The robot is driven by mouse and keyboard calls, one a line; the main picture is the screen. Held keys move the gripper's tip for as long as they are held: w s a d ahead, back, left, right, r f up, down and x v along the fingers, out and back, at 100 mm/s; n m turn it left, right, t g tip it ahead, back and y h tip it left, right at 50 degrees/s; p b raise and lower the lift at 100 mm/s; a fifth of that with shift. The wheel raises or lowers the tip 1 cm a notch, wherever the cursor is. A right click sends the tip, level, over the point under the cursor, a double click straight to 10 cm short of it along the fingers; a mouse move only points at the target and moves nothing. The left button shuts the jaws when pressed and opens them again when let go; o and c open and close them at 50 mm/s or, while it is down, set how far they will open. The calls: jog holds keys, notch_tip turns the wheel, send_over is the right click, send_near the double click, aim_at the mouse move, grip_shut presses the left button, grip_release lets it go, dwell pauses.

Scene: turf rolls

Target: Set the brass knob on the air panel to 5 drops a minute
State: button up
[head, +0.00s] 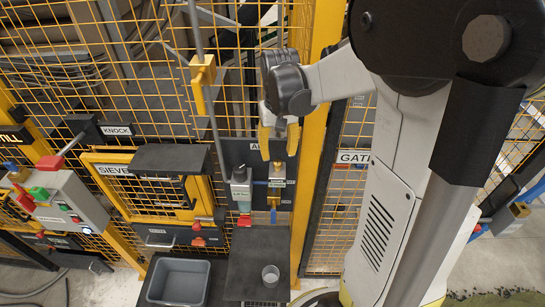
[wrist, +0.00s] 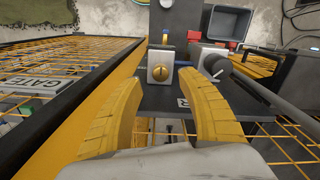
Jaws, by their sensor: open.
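The air panel (head: 262,152) is a dark board on the yellow fence, right of the sieve hatch. A round brass knob (wrist: 160,73) sits on a pale metal block in the wrist view, with a dark line across its face. The block also shows in the head view (head: 277,183). No drop scale is readable. My gripper (head: 279,141) has two yellow fingers, spread open and empty. In the wrist view the fingertips (wrist: 163,80) lie either side of the knob in the picture. I cannot tell whether they touch it.
A grey-topped unit with a red end (head: 241,192) stands left of the knob. A blue-handled brass valve (head: 273,207) hangs below it. A yellow post (head: 313,140) rises close on the right. A shelf with a glass (head: 270,275) and a grey bin (head: 178,282) are below.

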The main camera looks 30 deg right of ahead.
aim_at(278, 161)
notch_tip(278, 161, down, 5)
jog(key=shift+f, duration=0.1)
dwell(0.3)
grip_shut()
jog(key=m+b, duration=0.2)
jog(key=m, duration=0.1)
jog(key=shift+m, duration=0.3)
jog(key=shift+m+b, duration=0.85)
jog(key=shift+m, duration=0.95)
